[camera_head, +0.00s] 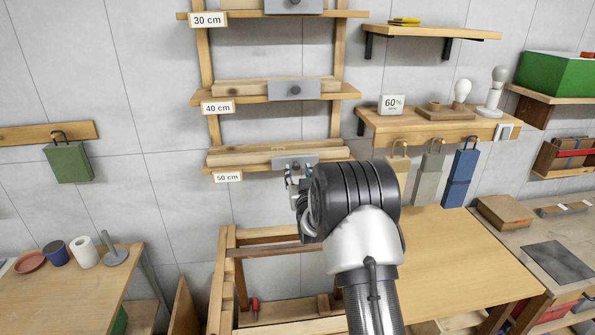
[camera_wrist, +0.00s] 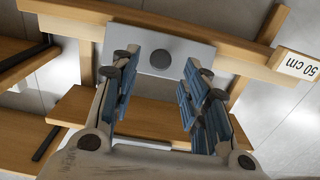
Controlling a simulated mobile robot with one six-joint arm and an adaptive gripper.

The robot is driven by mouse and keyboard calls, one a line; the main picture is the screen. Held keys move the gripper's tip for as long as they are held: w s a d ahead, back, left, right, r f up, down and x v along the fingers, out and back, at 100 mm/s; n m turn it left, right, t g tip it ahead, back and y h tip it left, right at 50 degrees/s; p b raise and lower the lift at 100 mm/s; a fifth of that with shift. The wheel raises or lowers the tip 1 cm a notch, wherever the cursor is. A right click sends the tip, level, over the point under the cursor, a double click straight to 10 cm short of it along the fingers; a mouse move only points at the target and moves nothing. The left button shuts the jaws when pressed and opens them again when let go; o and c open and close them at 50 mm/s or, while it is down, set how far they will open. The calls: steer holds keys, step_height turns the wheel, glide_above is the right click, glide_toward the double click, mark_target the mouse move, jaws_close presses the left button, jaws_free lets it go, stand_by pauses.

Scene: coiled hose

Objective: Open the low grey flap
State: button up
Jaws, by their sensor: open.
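The low grey flap (camera_head: 308,158) is on the rack's bottom shelf, above the "50 cm" label. My gripper and wrist hide its lower part in the head view. In the wrist view the flap (camera_wrist: 143,42) is a flat grey plate with a round dark knob (camera_wrist: 161,59), and it looks closed. My gripper (camera_wrist: 160,75) is open, with its blue-padded fingers on either side of the knob and nothing between them. I cannot tell how far the fingertips are from the plate. My gripper (camera_head: 293,178) is mostly hidden by my wrist in the head view.
Matching grey flaps sit above, by the "40 cm" label (camera_head: 217,107) and the "30 cm" label (camera_head: 208,20). Wooden tables stand left (camera_head: 70,300) and right (camera_head: 470,260). Coloured blocks hang under the right shelf (camera_head: 430,124). A wooden frame (camera_head: 230,270) stands below the rack.

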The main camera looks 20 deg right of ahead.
mark_target(296, 165)
steer(key=shift+x, duration=1.45)
steer(key=shift+c, duration=0.4)
jaws_close()
